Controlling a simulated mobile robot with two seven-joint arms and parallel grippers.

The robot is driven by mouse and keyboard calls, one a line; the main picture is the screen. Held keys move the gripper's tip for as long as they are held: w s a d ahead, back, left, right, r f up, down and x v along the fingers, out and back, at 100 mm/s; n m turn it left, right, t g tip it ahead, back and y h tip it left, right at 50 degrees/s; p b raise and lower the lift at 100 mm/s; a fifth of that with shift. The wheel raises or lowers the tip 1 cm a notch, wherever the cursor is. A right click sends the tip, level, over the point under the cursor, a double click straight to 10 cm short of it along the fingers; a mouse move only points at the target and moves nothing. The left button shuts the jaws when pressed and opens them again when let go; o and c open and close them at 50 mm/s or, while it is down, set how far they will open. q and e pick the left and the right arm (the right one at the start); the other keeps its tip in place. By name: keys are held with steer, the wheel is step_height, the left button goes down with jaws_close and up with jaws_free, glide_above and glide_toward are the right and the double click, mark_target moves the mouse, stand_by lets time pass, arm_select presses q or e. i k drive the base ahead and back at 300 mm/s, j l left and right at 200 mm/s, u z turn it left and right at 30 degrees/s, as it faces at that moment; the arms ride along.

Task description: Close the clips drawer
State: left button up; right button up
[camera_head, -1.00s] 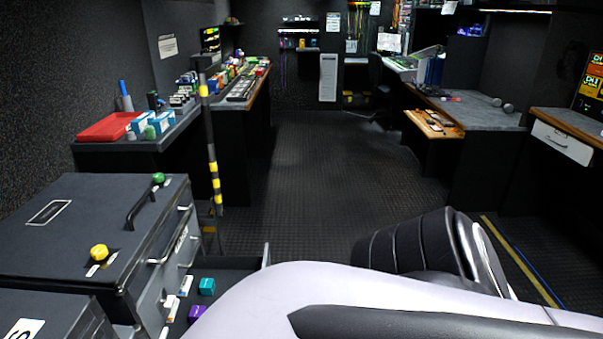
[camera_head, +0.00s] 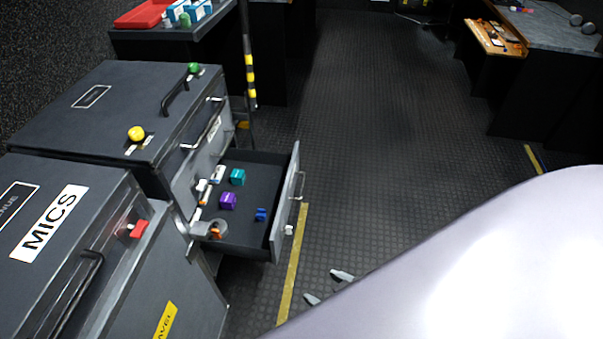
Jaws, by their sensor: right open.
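The open clips drawer (camera_head: 264,183) sticks out to the right from the dark cabinet (camera_head: 130,105) on the left. A teal block (camera_head: 237,177), a purple block (camera_head: 228,200), a small blue item (camera_head: 260,214), a few white items and a roll lie inside. Its front panel carries a metal handle (camera_head: 299,186) on the outer face. My right gripper (camera_head: 327,288) shows only as two grey fingertips, apart from each other and empty, below and to the right of the drawer front, not touching it. My pale right arm hides the rest of it. My left gripper is not in view.
A case labelled MICS (camera_head: 80,220) stands in front of the cabinet at the left. A striped pole (camera_head: 250,75) rises behind the drawer. A red tray (camera_head: 143,14) sits on the counter beyond. The floor right of the drawer is clear.

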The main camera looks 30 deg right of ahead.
mark_target(269, 185)
steer(key=z, duration=0.8)
steer(key=u, duration=0.55)
steer(key=i+l+u, duration=0.1)
steer(key=l+u, duration=0.15)
steer(key=u, duration=0.15)
steer(key=i+l+u, duration=0.1)
steer(key=l+u, duration=0.3)
steer(key=i+l+u, duration=0.1)
steer(key=l+u, duration=0.2)
steer(key=l, duration=0.3)
steer(key=l+u, duration=0.1)
steer(key=l, duration=0.95)
